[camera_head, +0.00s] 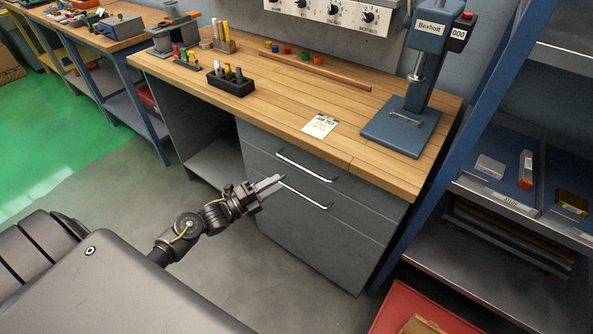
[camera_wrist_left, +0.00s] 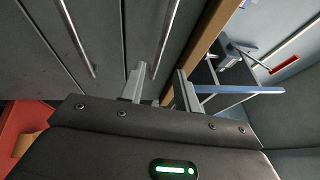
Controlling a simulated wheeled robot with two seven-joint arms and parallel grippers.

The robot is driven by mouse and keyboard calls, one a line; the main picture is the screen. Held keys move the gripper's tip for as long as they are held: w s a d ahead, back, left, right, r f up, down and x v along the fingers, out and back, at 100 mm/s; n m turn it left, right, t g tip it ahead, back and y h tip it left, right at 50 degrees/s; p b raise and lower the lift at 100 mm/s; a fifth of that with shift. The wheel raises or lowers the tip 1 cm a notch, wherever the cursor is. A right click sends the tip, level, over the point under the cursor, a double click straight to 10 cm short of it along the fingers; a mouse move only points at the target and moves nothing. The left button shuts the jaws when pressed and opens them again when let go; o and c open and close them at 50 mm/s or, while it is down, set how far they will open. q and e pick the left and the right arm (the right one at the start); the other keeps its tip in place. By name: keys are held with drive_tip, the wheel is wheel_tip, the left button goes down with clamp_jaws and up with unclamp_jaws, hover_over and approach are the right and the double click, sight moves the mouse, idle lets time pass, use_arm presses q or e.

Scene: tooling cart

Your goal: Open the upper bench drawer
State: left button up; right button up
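The grey bench cabinet has an upper drawer (camera_head: 262,141) just under the wooden top, with a long bar handle (camera_head: 306,168). Its front looks flush, so the drawer looks shut. A lower drawer (camera_head: 350,229) has its own bar handle (camera_head: 304,194). My left gripper (camera_head: 272,183) is in front of the cabinet, near the left ends of the two handles. In the left wrist view my left gripper (camera_wrist_left: 160,86) is open, with its fingers apart and nothing clamped. The near end of the upper handle (camera_wrist_left: 165,40) appears between the fingertips; contact cannot be told. My right gripper is out of view.
The wooden benchtop (camera_head: 270,104) carries a blue press (camera_head: 408,118), a paper card (camera_head: 320,125) and a black holder (camera_head: 231,84). A blue-framed shelf (camera_head: 520,190) stands right of the cabinet. A red bin (camera_head: 395,309) is at lower right. The floor before the cabinet is clear.

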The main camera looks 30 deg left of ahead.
use_arm(q)
drive_tip(key=x, duration=0.8)
drive_tip(key=shift+w, duration=0.1)
clamp_jaws()
